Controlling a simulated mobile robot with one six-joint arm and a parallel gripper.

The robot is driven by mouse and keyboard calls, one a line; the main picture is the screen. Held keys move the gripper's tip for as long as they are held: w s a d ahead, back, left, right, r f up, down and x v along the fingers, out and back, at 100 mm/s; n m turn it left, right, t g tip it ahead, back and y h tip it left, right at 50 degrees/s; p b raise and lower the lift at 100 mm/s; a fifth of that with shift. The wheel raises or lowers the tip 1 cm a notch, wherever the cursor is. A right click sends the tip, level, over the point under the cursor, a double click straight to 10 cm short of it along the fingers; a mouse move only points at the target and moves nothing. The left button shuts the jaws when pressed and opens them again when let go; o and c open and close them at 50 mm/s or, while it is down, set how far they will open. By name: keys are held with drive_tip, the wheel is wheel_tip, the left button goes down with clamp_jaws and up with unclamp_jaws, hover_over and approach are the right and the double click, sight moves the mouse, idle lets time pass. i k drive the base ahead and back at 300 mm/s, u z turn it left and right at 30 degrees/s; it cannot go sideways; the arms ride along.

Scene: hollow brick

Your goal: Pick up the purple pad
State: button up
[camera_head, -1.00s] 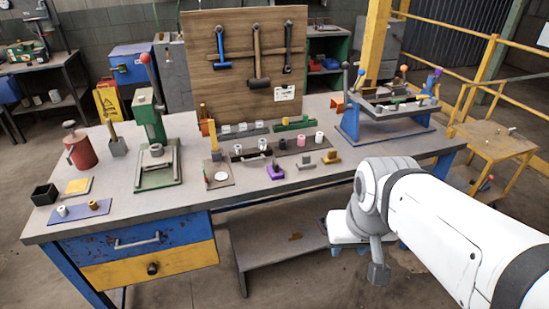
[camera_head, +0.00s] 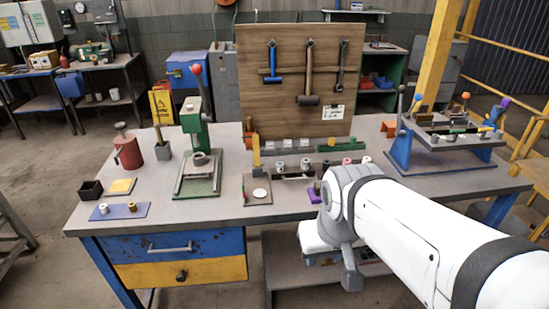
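A small purple pad (camera_head: 314,193) sits on the workbench (camera_head: 225,209), right of the square plate with a white disc. My arm covers its right part. A slim grey end piece of my arm, which looks like my gripper (camera_head: 351,282), hangs down in front of the bench's front edge, below and to the right of the pad. It is apart from the pad. Its fingers cannot be made out, so I cannot tell whether it is open or shut. Another purple piece (camera_head: 504,103) is on the fixture at the right.
A green press (camera_head: 197,150), a red canister (camera_head: 128,153) and a dark box (camera_head: 91,190) stand on the left. A blue-purple mat (camera_head: 113,213) holds two small cylinders. A wooden tool board (camera_head: 290,110) rises behind. A blue fixture (camera_head: 445,160) stands right. Bare bench top lies along the front left.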

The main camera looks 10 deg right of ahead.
sight(314, 193)
drive_tip(key=u, duration=0.25)
drive_tip(key=i, duration=0.95)
drive_tip(key=z, duration=0.35)
